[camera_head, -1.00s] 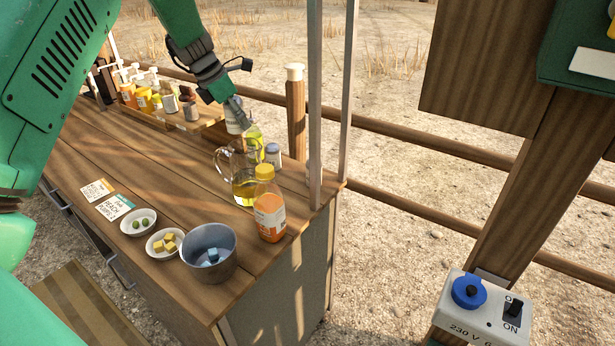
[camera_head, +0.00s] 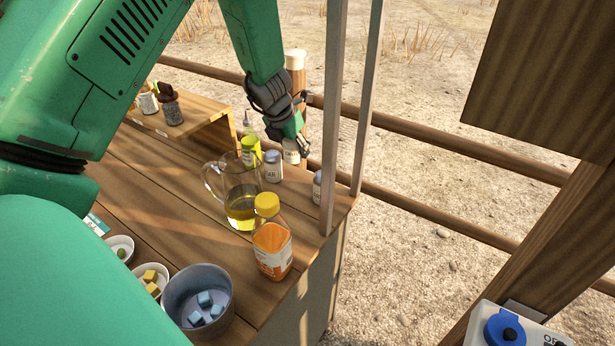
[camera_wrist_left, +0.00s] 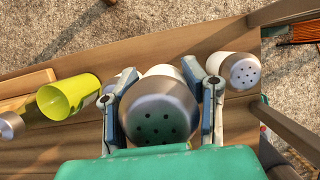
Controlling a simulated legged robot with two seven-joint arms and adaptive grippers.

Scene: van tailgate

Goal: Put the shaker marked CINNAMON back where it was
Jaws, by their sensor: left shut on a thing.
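My left gripper (camera_head: 297,143) is shut on a small white shaker (camera_head: 291,155) with a grey lid. In the left wrist view the holed lid of the held shaker (camera_wrist_left: 158,118) sits between both fingers (camera_wrist_left: 160,98). Its label is too small to read. It is at the counter's far edge; I cannot tell if it touches the wood. A second shaker (camera_head: 272,167), with a partly readable label, stands just left of it. A third shaker (camera_head: 317,186) stands to the right near the post and also shows in the wrist view (camera_wrist_left: 241,72). My right gripper is not in view.
A glass jug (camera_head: 240,208) and an orange, yellow-capped bottle (camera_head: 272,250) stand nearer. Upright posts (camera_head: 333,120) rise at the counter's right end. A metal pot (camera_head: 198,300) holds blue cubes.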

